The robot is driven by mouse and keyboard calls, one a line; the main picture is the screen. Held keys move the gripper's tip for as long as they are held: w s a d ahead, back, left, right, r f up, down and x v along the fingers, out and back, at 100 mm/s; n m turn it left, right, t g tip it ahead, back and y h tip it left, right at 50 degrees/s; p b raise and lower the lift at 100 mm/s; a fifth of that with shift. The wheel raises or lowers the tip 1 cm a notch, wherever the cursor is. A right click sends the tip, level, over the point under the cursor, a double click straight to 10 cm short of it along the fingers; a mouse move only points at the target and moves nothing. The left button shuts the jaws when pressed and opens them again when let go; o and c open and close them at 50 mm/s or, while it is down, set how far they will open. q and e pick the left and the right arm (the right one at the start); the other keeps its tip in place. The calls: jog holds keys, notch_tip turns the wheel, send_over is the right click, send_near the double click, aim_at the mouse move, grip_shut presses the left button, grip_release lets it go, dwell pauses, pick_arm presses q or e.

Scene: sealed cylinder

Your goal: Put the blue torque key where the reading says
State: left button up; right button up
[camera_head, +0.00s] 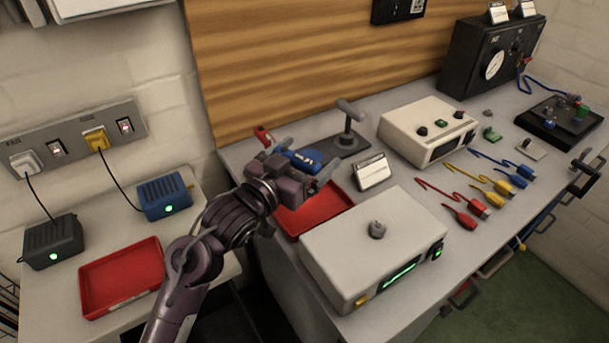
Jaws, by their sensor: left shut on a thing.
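My left gripper (312,176) is above the left part of the bench, shut on the blue torque key (304,159), which shows as a blue body with white lettering. The jaws hide part of the key. A red tray (335,203) lies below the gripper, partly hidden by it. Another red tray (120,278), empty, lies on the low side table. A pale box (365,238) with a knob on top has a lit green bar display (399,271) on its front. I cannot read a value there. My right gripper is not in view.
A cream instrument (427,130), coloured leads (470,195) and a dark gauge box (490,55) fill the right. Blue (164,196) and black (53,241) adapters sit on the side table.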

pick_arm(q)
notch_tip(320, 180, down, 5)
jog(key=shift+r, duration=0.15)
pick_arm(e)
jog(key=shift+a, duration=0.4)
pick_arm(q)
jog(key=o, duration=0.8)
jog(key=shift+f, duration=0.2)
jog(key=shift+o, duration=0.2)
jog(key=shift+r, duration=0.25)
jog(key=b+v, duration=0.1)
jog(key=v, duration=1.1)
jog(key=shift+b, duration=0.35)
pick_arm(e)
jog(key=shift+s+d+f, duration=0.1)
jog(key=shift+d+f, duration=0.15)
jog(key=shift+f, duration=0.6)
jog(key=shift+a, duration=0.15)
